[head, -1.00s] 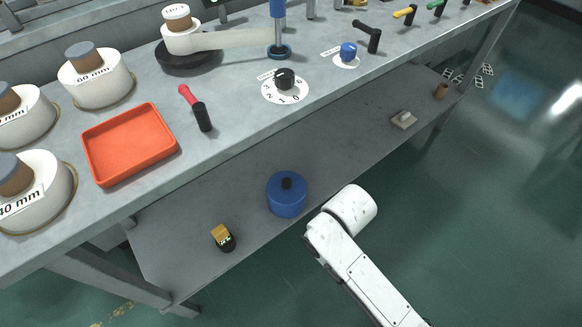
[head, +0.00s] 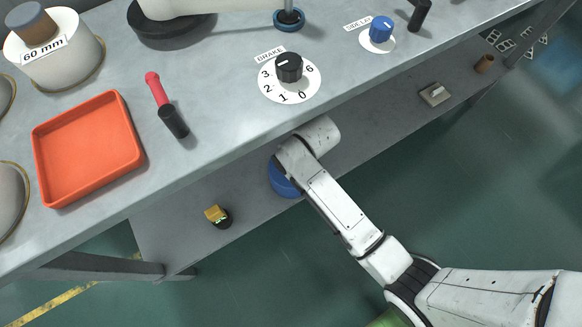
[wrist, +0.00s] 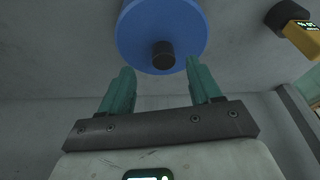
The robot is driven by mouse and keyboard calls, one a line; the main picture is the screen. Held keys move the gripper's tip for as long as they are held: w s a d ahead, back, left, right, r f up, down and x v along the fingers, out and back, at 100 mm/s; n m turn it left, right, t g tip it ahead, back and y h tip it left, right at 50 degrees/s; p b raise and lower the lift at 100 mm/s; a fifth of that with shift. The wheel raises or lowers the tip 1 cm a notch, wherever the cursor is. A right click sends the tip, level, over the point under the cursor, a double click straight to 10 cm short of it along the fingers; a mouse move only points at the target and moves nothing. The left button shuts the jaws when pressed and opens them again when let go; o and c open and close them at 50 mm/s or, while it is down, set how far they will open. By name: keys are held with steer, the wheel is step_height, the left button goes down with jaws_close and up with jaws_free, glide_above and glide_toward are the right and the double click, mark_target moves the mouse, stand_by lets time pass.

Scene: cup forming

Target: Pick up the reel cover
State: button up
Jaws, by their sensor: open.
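The blue round cover with a black knob, which I take to be the reel cover, sits on the lower shelf. In the head view the cover (head: 281,180) is mostly hidden behind my arm, and its knob is out of sight. In the wrist view the cover (wrist: 160,22) is at the top centre with its knob (wrist: 163,55) toward me. My gripper (wrist: 159,66) is open and empty. Its two teal fingers point toward the cover, one to each side of the knob in the picture. I see no clear contact. The fingers are hidden in the head view.
The bench edge (head: 235,144) overhangs the shelf (head: 175,232) above my arm. A yellow and black device (head: 218,216) stands on the shelf to the left of the cover; it also shows in the wrist view (wrist: 294,22). A small light block (head: 435,93) lies farther right.

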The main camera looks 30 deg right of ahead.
steer(key=x, duration=0.1)
steer(key=b+x, duration=0.1)
steer(key=x, duration=0.1)
steer(key=b+x, duration=0.1)
steer(key=x, duration=0.1)
steer(key=shift+a+f, duration=0.1)
steer(key=shift+a, duration=0.15)
steer(key=shift+c, duration=0.4)
jaws_close()
